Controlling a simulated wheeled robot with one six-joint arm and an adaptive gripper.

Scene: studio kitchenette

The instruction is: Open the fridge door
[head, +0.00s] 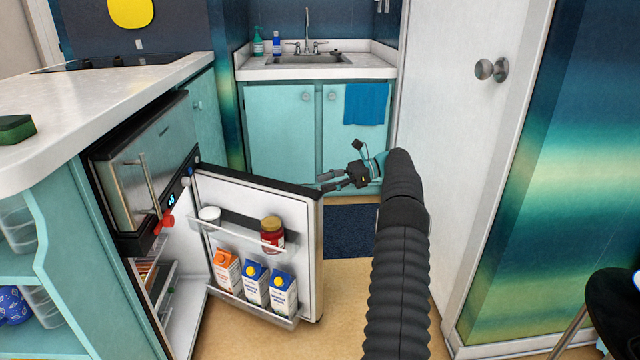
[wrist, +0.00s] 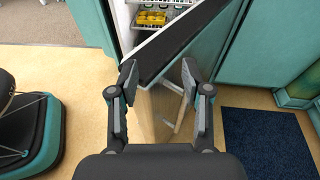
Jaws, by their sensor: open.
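The fridge door (head: 310,225) stands wide open, its white inner side facing the head camera. Its shelves hold a red-brown jar (head: 272,233), a white-lidded item and several cartons (head: 255,283). The fridge body (head: 150,250) is under the counter at left, its interior partly visible. My gripper (head: 324,182) is open at the top of the door's free edge. In the wrist view, my gripper's fingers (wrist: 158,73) lie on either side of the door's dark top edge (wrist: 180,40), near its free corner. The bar handle (wrist: 184,105) is on the outer face, partly behind the right finger. Contact cannot be told.
The sink cabinet (head: 285,125) with a blue towel is behind. A dark blue mat (head: 347,232) lies on the floor beyond the door. A white door (head: 460,150) stands at right.

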